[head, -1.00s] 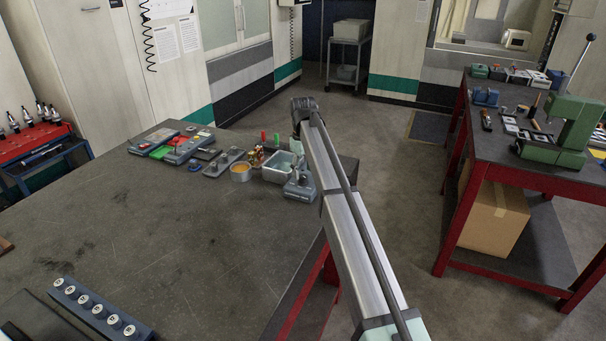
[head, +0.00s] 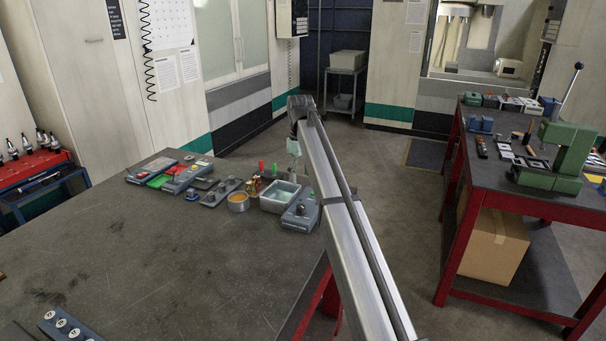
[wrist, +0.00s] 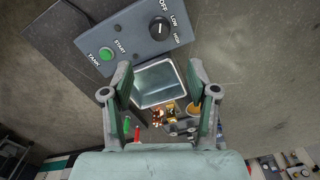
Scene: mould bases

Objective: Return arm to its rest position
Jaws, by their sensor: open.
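My gripper (wrist: 160,80) is open and empty in the wrist view, its two fingers spread on either side of a metal tank. In the head view my arm reaches out over the far right end of the grey workbench (head: 150,250), and a pale part of the wrist hangs below its end. The tank (head: 280,196) holds clear liquid; it also shows in the wrist view (wrist: 155,84). A grey-blue control box (head: 299,213) with a green start button and a black knob stands beside it. The gripper appears above these things, apart from them.
Near the tank stand an orange-filled cup (head: 238,202), small brass parts (head: 255,186) and a grey plate (head: 221,193). Grey trays (head: 185,178) lie farther left. A red-framed bench (head: 470,165) with a green press (head: 553,158) stands at right. The middle of the workbench is clear.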

